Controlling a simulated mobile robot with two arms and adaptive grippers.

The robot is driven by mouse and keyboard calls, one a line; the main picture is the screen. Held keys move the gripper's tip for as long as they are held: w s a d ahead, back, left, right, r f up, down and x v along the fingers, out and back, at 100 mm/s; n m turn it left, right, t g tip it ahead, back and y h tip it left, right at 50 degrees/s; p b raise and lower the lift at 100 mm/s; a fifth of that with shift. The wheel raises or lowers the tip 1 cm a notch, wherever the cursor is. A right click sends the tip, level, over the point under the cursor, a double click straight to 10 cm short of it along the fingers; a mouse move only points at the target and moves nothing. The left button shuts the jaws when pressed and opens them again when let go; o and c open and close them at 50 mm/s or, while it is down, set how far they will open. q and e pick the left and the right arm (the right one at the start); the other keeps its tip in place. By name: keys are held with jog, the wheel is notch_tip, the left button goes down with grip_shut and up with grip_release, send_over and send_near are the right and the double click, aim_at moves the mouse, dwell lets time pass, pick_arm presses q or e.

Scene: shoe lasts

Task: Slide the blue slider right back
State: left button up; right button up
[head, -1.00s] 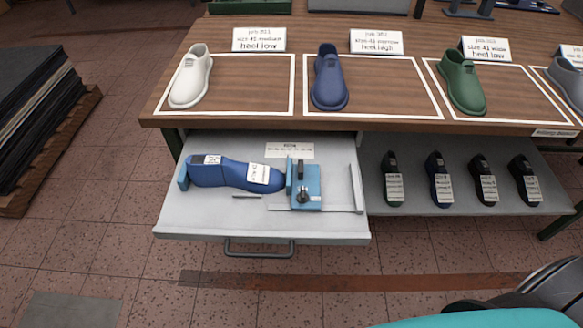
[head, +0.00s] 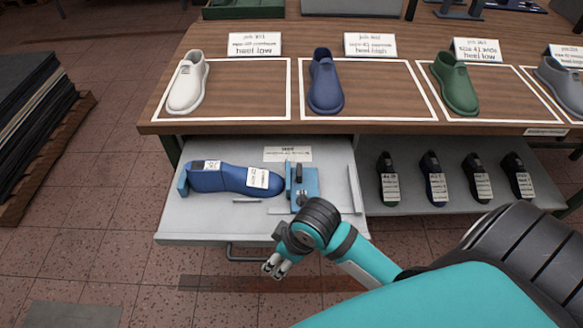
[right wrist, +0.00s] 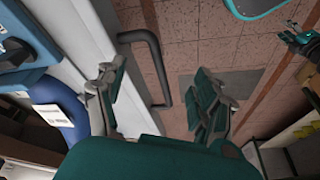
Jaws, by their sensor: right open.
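The blue slider (head: 311,184) sits on the open grey drawer (head: 225,222), with a dark upright handle on it. Its left plate is at the toe of a blue shoe last (head: 225,178) with white labels; I cannot tell if they touch. My right gripper (head: 272,270) is in front of the drawer's front edge, apart from the slider, and my wrist hides the slider's near end. In the right wrist view my right gripper (right wrist: 160,97) is open and empty, with the slider (right wrist: 22,50) at upper left. What looks like my left gripper (right wrist: 299,40) shows small at upper right.
The drawer handle (head: 250,254) is close to my right gripper. A wooden table (head: 230,122) with several shoes and cards overhangs the drawer. A lower shelf (head: 450,198) at right holds several dark lasts. The drawer surface right of the slider is mostly clear.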

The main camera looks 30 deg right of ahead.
jog(key=w+n, duration=0.1)
jog(key=w, duration=0.1)
jog(key=w+r+n, duration=0.1)
jog(key=w+n, duration=0.1)
jog(key=w, duration=0.1)
jog(key=shift+w+d+r+g, duration=0.1)
jog(key=shift+w+r+g, duration=0.2)
jog(key=shift+r+g, duration=0.1)
jog(key=shift+n+g+h, duration=0.4)
jog(key=shift+n, duration=0.5)
jog(key=w+d+r, duration=0.2)
jog(key=w, duration=0.1)
jog(key=w+d, duration=0.1)
jog(key=w, duration=0.1)
jog(key=shift+r, duration=0.4)
jog(key=w+d+r+h, duration=0.1)
jog(key=w+d+r, duration=0.4)
jog(key=d, duration=0.1)
notch_tip(320, 180, up, 8)
jog(key=r+g, duration=0.1)
jog(key=g, duration=0.1)
send_over(300, 169)
jog(key=shift+n, duration=0.4)
notch_tip(300, 169, down, 18)
jog(key=shift+a+r+p, duration=0.1)
jog(key=shift+r+p, duration=0.05)
jog(key=shift+p, duration=0.15)
grip_shut()
